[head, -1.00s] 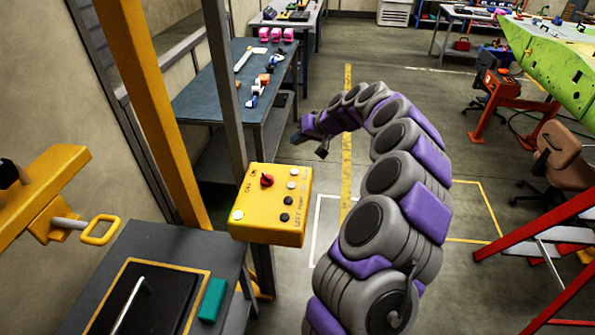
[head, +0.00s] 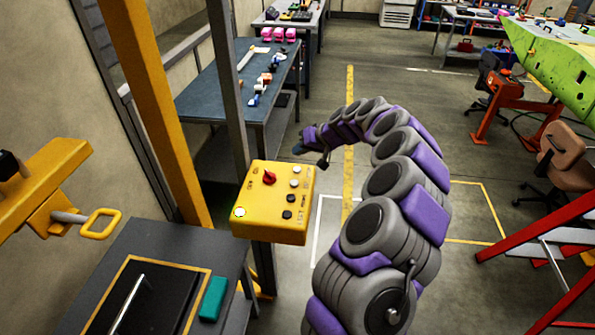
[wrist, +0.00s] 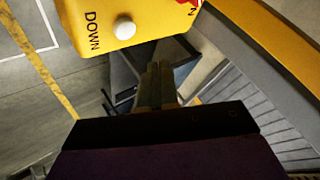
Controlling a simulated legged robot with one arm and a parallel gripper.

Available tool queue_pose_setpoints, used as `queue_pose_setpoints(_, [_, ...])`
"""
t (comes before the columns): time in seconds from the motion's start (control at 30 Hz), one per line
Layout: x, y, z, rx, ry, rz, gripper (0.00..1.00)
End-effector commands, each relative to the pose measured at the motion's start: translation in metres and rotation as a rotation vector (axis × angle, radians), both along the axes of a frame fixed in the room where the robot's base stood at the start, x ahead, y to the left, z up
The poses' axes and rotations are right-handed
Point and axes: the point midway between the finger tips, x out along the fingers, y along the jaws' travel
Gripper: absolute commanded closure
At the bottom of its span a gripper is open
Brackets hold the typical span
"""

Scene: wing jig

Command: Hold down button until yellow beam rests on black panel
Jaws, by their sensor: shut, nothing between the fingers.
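The yellow beam (head: 45,190) juts in at the left, with a yellow loop handle (head: 101,223) hanging from it. It is above and apart from the black panel (head: 150,290), which lies on a dark table with a yellow border around it. The yellow control box (head: 270,225) has a red knob (head: 269,178) and several white and black buttons. In the wrist view a white button (wrist: 124,27) sits beside the word DOWN. My gripper (head: 310,156) is shut and empty, beyond the box and to its right. In the wrist view its fingers (wrist: 157,88) point toward the box's edge, apart from the button.
A grey post (head: 228,90) and a yellow upright (head: 160,110) stand behind the box. A teal block (head: 213,298) lies right of the panel. A blue-topped bench (head: 215,95) is behind. A red ladder (head: 540,240) stands at right. Open floor lies around my arm.

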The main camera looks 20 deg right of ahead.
Motion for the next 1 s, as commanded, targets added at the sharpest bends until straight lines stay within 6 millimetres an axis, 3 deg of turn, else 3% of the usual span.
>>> queue_pose_setpoints(0.13, [0.0, 0.0, -0.024, 0.001, 0.002, 0.001, 1.0])
queue_pose_setpoints(0.3, [0.0, -0.001, -0.038, 0.001, 0.001, 0.0, 1.0])
queue_pose_setpoints(1.0, [0.0, -0.001, -0.038, 0.001, -0.001, 0.0, 1.0])
